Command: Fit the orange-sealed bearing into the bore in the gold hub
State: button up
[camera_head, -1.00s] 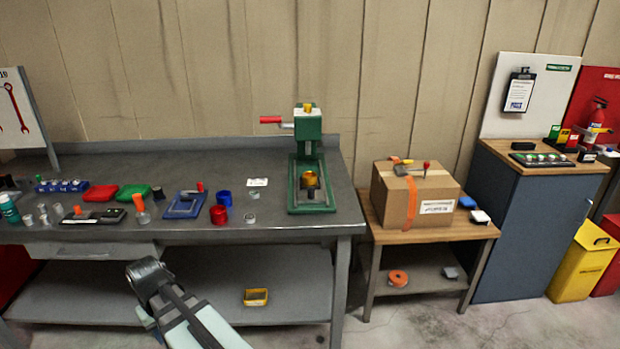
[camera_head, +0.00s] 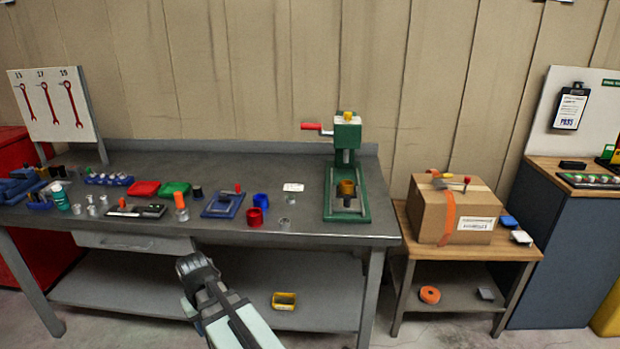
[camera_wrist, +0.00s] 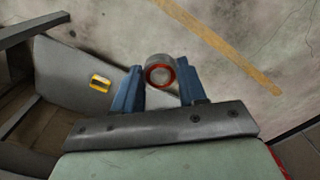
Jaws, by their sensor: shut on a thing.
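My gripper (camera_wrist: 159,84) is shut on the orange-sealed bearing (camera_wrist: 160,60), a metal ring with an orange-red seal that shows between the blue fingers in the wrist view. In the head view my gripper (camera_head: 192,262) is in front of the bench, below the level of its top, and the bearing cannot be made out there. The gold hub (camera_head: 346,188) sits on the base of the green press (camera_head: 343,150) at the right end of the bench, well away from my gripper. Its bore cannot be made out at this distance.
The bench top (camera_head: 300,165) carries a blue tray (camera_head: 222,205), red and blue cups and several small parts left of the press. A yellow bin (camera_head: 284,300) is on the lower shelf. A cardboard box (camera_head: 450,212) stands on the side table. Floor in front is clear.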

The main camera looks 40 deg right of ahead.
jog(key=w+d+r+m, duration=0.2)
jog(key=d+r, duration=0.4)
jog(key=d, duration=1)
jog(key=w+d+r+m, duration=0.1)
jog(key=d+r+m, duration=0.2)
jog(key=d, duration=1.3)
jog(key=w+d+r+m, duration=0.2)
jog(key=d+r, duration=0.7)
jog(key=d, duration=0.8)
jog(key=shift+w+m, duration=0.3)
jog(key=shift+m, duration=0.1)
jog(key=w+d+r+m, duration=0.2)
jog(key=d+r, duration=0.4)
jog(key=d, duration=0.3)
notch_tip(320, 180, up, 4)
jog(key=m, duration=0.5)
send_over(346, 185)
jog(key=f, duration=0.9)
jog(key=shift+w+d+f, duration=0.1)
jog(key=shift+d+f, duration=0.1)
jog(key=shift+d, duration=0.05)
jog(key=shift+a+f, duration=0.1)
jog(key=shift+f, duration=0.25)
